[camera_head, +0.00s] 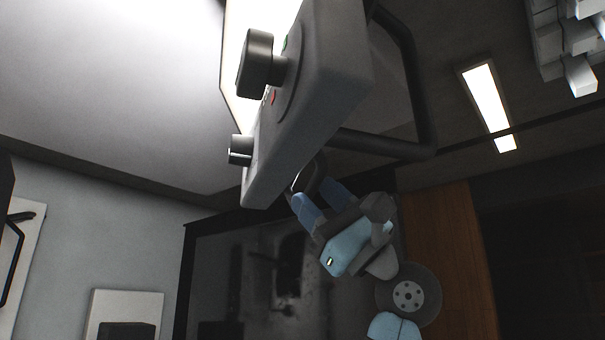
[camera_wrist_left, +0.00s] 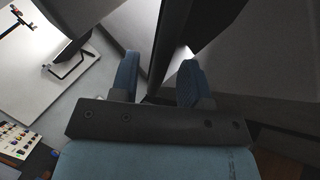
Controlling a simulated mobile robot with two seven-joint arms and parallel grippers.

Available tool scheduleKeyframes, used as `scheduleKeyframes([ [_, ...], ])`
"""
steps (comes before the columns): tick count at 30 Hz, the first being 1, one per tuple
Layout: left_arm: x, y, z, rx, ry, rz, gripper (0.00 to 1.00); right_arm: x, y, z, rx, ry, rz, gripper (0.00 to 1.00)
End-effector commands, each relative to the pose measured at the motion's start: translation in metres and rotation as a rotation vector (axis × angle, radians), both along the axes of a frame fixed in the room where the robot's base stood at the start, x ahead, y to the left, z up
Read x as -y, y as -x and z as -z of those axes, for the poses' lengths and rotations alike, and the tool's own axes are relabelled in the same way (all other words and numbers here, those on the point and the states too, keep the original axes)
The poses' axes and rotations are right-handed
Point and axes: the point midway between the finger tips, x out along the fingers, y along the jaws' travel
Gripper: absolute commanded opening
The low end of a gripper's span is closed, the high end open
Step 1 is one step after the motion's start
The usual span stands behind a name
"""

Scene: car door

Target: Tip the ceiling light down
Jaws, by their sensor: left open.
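The ceiling light is a thick grey housing (camera_head: 325,85) with dark knobs (camera_head: 258,63) on its face, high in the head view and tilted. A dark bar handle (camera_head: 420,105) loops from its right side. My left gripper (camera_head: 318,196) is just below the housing's lower end, blue fingers pointing up at it. A dark curved bar shows beside the fingertips. In the left wrist view the fingers (camera_wrist_left: 160,78) are open, with a dark bar-like part (camera_wrist_left: 168,45) between them. I cannot tell whether they touch it. My right gripper is not in view.
A lit ceiling lamp (camera_head: 486,97) is at the upper right, near white block shapes (camera_head: 565,40). A large pale panel (camera_head: 110,90) fills the upper left. A grey wall (camera_head: 90,235) and a dark glossy panel (camera_head: 260,275) lie below. A wooden strip (camera_head: 445,255) stands right of my arm.

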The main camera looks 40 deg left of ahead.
Motion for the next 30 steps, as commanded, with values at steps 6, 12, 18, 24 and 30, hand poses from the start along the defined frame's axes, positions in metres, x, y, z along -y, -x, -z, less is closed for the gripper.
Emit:
scheduleKeyframes([
  [6,-0.017,0.007,-0.023,0.000,-0.001,-0.001,0.42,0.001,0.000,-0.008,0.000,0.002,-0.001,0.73],
  [12,-0.022,0.009,-0.028,0.000,-0.001,-0.001,0.42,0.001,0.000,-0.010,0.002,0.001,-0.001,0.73],
  [18,-0.022,0.009,-0.028,0.000,0.000,0.000,0.42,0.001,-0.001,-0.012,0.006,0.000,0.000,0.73],
  [24,-0.022,0.009,-0.028,0.000,0.000,0.000,0.00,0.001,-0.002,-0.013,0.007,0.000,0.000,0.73],
  [30,-0.020,0.007,-0.028,-0.001,0.000,0.001,0.00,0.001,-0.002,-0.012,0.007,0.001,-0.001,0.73],
])
